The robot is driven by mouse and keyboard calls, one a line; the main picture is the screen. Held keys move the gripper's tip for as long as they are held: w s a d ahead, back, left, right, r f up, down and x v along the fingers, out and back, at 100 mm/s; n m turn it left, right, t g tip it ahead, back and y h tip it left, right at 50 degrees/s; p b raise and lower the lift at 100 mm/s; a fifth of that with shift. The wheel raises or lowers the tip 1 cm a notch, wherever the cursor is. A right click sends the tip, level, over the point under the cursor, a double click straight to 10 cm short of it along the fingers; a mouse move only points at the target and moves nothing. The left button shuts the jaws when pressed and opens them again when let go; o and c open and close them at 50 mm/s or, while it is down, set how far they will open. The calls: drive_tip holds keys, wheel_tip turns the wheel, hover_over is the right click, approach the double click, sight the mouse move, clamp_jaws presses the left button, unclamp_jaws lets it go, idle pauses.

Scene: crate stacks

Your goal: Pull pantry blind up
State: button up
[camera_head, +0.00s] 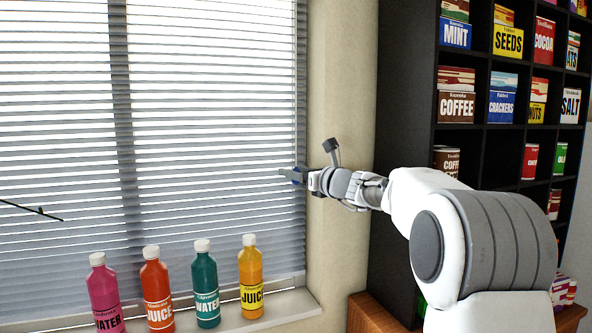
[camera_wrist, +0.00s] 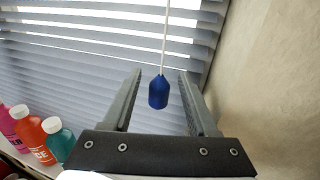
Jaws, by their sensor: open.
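The blind (camera_head: 210,120) covers the window with its grey slats lowered to near the sill. Its slats also show in the wrist view (camera_wrist: 100,60). A blue pull knob (camera_wrist: 158,92) hangs on a thin white cord (camera_wrist: 166,40) in front of the blind. My gripper (camera_wrist: 160,80) is open, with one finger on each side of the knob and a gap on both sides. In the head view my gripper (camera_head: 290,175) reaches the right edge of the blind, and a bit of blue shows at its fingertips.
Several bottles stand on the sill (camera_head: 290,308) below, the yellow juice bottle (camera_head: 251,278) nearest my arm. A beige wall (camera_head: 342,90) is right of the window. A dark shelf (camera_head: 405,100) with packaged food stands further right.

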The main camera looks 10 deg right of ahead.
clamp_jaws()
idle(0.3)
idle(1.1)
